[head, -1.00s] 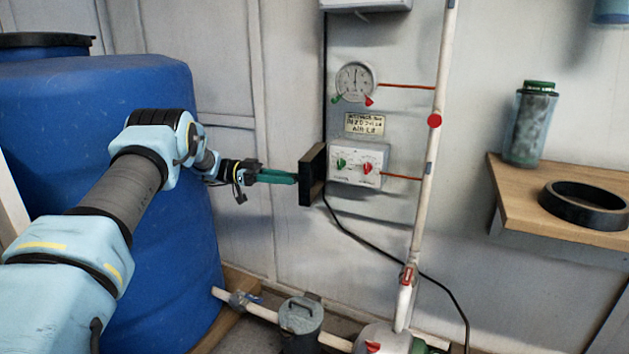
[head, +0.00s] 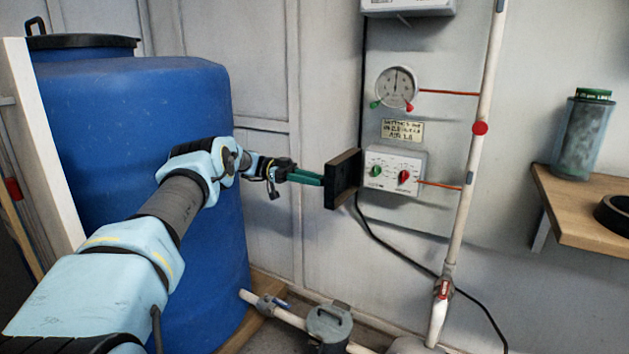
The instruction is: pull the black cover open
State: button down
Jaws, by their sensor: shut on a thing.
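The black cover (head: 343,179) stands swung out at the left side of a small white control box (head: 393,170) on the wall panel. The box's front, with a green knob and a red knob, shows uncovered. My gripper (head: 318,180) has green fingers that reach the cover from the left, and it is shut on the cover. The exact grip at the fingertips is too small to see well.
A large blue barrel (head: 140,110) stands close behind my arm at the left. A white vertical pipe (head: 471,170) runs right of the box. A wooden shelf (head: 590,215) with a jar (head: 577,135) is at the right. A grey lidded canister (head: 328,325) stands below.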

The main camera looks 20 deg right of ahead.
jog(key=c, duration=0.7)
grip_release()
notch_tip(320, 180, up, 10)
jog(key=shift+r+p, duration=0.1)
jog(key=shift+p, duration=0.45)
jog(key=shift+s, duration=0.15)
